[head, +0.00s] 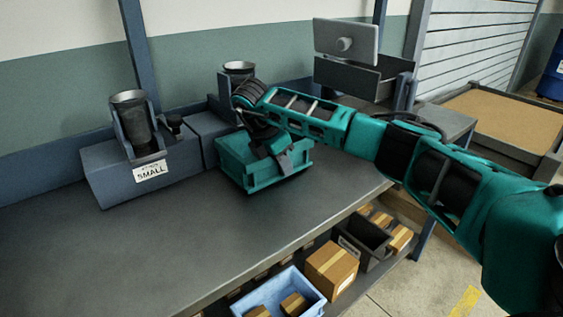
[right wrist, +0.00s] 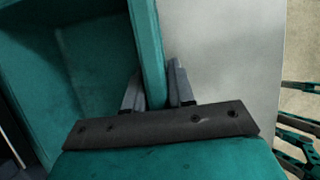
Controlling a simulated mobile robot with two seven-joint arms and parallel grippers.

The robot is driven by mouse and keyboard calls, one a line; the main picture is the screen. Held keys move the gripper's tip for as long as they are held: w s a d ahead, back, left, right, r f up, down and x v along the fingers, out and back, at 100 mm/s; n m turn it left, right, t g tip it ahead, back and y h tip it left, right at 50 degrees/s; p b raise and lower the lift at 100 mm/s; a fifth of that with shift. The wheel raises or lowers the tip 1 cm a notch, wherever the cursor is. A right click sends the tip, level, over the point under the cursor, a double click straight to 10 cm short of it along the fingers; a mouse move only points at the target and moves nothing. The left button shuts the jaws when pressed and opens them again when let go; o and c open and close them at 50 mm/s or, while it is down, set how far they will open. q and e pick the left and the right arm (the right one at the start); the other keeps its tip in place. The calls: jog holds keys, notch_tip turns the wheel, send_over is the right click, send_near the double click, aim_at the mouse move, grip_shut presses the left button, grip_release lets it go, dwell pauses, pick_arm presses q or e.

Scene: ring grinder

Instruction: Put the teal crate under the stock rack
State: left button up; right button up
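The teal crate (head: 245,172) is on or just above the grey workbench, in front of the blue-grey rack (head: 108,172). The rack has a label reading SMALL and dark cups on it. My right gripper (head: 284,158) reaches in from the right to the crate's near right side. In the right wrist view its two fingers (right wrist: 158,88) straddle a crate wall (right wrist: 147,45), one inside and one outside, close against it. The crate's interior shows left of the wall and looks empty there. My left gripper is out of view.
The workbench (head: 150,245) is clear at the left and front. A grey panel device (head: 345,42) stands behind my right arm. Below the bench edge are a blue bin (head: 265,290), a cardboard box (head: 331,268) and a dark bin (head: 366,232).

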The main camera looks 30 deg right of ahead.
jog(key=o, duration=0.4)
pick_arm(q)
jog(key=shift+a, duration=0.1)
pick_arm(e)
jog(key=shift+r, duration=0.2)
jog(key=p+v, duration=0.1)
jog(key=v, duration=1.1)
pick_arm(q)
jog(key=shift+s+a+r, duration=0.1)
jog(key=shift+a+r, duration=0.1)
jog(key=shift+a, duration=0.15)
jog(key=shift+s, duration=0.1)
pick_arm(e)
jog(key=shift+f, duration=0.1)
